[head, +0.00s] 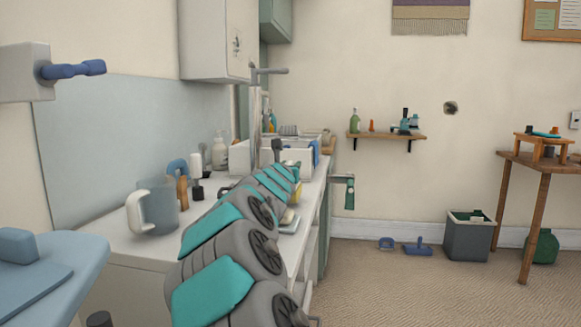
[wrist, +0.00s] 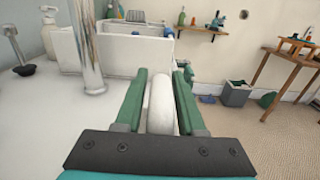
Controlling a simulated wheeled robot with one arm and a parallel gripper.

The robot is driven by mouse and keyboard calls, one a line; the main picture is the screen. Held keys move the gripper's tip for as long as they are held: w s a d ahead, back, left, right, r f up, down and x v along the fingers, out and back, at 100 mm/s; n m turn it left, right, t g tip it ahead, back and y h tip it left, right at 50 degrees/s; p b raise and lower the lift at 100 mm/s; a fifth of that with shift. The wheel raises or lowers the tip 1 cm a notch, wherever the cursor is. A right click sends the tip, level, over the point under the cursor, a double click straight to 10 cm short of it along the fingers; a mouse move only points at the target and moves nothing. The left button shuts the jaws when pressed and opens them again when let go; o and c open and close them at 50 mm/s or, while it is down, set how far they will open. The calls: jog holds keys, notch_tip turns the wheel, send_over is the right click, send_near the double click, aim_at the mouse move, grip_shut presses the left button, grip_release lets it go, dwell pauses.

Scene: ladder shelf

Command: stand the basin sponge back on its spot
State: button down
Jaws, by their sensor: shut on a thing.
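In the wrist view my gripper (wrist: 161,76) has its green fingers closed around a pale, rounded, upright thing, which looks like the basin sponge (wrist: 161,108) seen end-on. Its lower part is hidden by the gripper body. The white basin (wrist: 150,48) is just ahead of the fingertips, with a blue thing (wrist: 168,31) at its right end. The basin (head: 239,158) shows beyond the arm. I cannot make out the sponge's spot.
A grey metal post (wrist: 85,45) stands close left of the gripper in the wrist view. A pale jug (head: 157,208), a soap bottle (head: 220,150) and brushes are on the white counter (head: 120,240).

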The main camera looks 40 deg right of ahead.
jog(key=shift+f+b, duration=0.75)
jog(key=shift+c, duration=2.2)
grip_release()
jog(key=shift+a, duration=0.1)
jog(key=shift+b+v, duration=1.4)
jog(key=shift+v, duration=2.55)
